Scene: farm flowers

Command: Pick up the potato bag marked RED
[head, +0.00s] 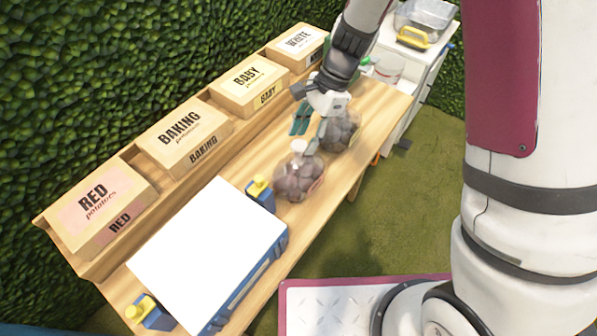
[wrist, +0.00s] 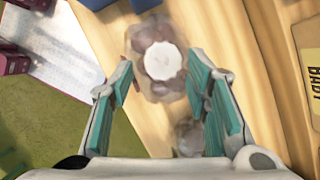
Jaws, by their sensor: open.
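Two clear bags of dark potatoes stand on the wooden table. The nearer bag (head: 299,180) has a white top and a reddish label too small to read. It also shows in the wrist view (wrist: 160,62), its white top between and beyond my fingers. The farther bag (head: 343,130) is partly hidden behind my gripper, and shows blurred low in the wrist view (wrist: 188,138). I cannot tell which bag is marked RED. My gripper (head: 311,125) is open and empty, its teal fingers pointing down, above and just behind the nearer bag.
Cardboard boxes marked RED (head: 100,205), BAKING (head: 185,132), BABY (head: 247,82) and WHITE (head: 298,44) line the raised back shelf. A blank white screen (head: 205,255) with blue and yellow corner clamps fills the table's near end. A hedge stands behind.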

